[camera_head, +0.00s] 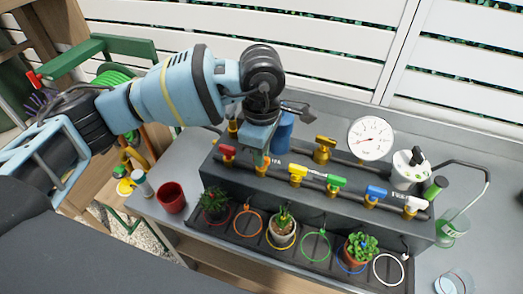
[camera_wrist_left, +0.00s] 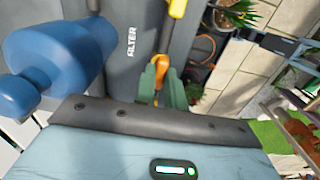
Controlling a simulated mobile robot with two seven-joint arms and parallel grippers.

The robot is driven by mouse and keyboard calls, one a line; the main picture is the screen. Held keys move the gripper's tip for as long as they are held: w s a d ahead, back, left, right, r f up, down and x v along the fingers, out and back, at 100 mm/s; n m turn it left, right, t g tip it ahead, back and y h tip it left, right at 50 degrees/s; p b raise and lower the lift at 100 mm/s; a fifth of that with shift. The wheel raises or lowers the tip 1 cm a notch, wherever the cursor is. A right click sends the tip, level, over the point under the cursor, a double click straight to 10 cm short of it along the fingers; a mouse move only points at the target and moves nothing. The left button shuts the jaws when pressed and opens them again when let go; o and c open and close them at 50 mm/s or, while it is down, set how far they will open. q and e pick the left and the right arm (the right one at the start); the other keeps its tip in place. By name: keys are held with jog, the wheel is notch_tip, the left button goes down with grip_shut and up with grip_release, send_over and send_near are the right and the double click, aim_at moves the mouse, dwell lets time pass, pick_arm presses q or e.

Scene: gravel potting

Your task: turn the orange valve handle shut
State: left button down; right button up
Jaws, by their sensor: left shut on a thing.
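The orange valve handle (camera_wrist_left: 161,70) shows in the left wrist view between the two green fingertips of my left gripper (camera_wrist_left: 162,88). The gripper is shut on it. In the head view my left gripper (camera_head: 257,156) reaches down onto the manifold between the red and yellow valves. Only a small part of the orange valve (camera_head: 262,170) shows there. The gripper hides most of the handle, so its exact angle is hard to tell. My right gripper is in neither view.
Close by are the red valve handle (camera_head: 227,151), yellow handle (camera_head: 297,170), green handle (camera_head: 336,181) and blue filter housing (camera_head: 283,132). A pressure gauge (camera_head: 370,139) stands behind. Potted plants, including a succulent (camera_head: 361,247), stand in front. A red cup (camera_head: 171,197) is at left.

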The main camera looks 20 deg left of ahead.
pick_arm(q)
jog(key=c, duration=1.5)
grip_release()
jog(key=shift+o, duration=0.2)
jog(key=shift+r, duration=3.9)
